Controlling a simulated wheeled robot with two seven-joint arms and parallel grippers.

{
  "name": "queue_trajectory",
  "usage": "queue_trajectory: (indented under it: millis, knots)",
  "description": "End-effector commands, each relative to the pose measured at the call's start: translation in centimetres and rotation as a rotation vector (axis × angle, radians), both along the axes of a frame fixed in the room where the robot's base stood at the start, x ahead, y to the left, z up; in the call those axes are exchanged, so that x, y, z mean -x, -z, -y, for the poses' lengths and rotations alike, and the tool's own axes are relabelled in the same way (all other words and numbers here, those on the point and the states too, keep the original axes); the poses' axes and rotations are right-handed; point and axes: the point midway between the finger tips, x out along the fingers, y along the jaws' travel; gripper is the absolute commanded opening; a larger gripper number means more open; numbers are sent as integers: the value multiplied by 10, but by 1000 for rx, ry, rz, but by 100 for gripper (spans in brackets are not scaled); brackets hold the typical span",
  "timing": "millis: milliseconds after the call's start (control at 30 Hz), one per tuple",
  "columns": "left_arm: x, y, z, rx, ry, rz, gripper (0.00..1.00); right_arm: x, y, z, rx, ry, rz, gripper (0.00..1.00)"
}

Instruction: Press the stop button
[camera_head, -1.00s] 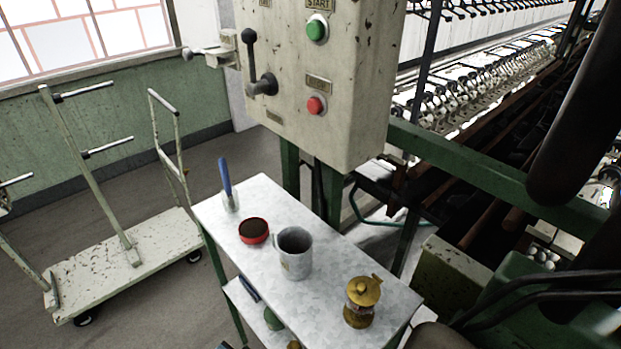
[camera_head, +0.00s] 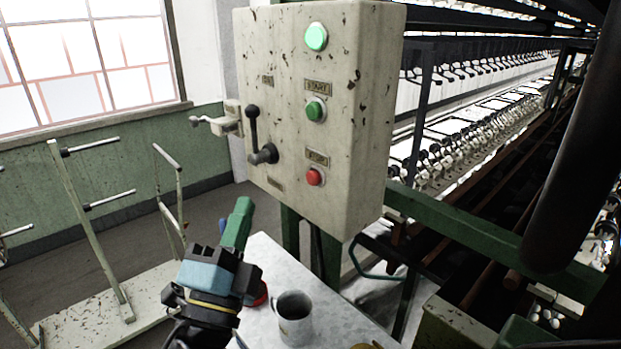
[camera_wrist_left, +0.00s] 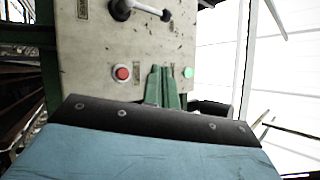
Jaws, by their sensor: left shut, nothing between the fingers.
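The red stop button (camera_head: 314,177) sits low on the front of a worn cream control box (camera_head: 345,130). It also shows in the left wrist view (camera_wrist_left: 122,72), left of the fingertips. A green start button (camera_head: 315,110) is above it, with a lit green lamp (camera_head: 316,37) at the top. My left gripper (camera_head: 244,205), with green fingers, is in front of the box, left of and lower than the red button in the head view. Its fingers (camera_wrist_left: 164,75) are together and empty, with no contact on the button visible. My right gripper is not in view.
A black lever (camera_head: 262,150) sticks out from the box, left of the stop button. Below is a pale table (camera_head: 340,325) with a grey mug (camera_head: 293,318) and a red tin (camera_head: 258,296) partly behind my gripper. A reeling machine with a green beam (camera_head: 480,235) stands at right.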

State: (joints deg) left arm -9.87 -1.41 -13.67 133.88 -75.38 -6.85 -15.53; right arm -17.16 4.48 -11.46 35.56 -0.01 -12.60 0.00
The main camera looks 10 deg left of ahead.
Motion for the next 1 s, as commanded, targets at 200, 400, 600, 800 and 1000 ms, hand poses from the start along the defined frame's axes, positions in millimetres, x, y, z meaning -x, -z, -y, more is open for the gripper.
queue_trajectory:
  millis: [200, 400, 600, 800, 1000]
  knots:
    - [1, -2, 2, -16, 1, 10, 0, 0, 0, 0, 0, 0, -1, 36]
    - [-1, -2, 3, -14, 2, 9, 0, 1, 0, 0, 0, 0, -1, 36]
    - [-15, -2, 13, -12, 1, 10, 0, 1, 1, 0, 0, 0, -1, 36]
    - [-38, -2, 31, -12, 1, 10, 0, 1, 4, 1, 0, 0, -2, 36]
    - [-57, -1, 47, -11, 2, 10, 0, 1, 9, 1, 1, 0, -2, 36]
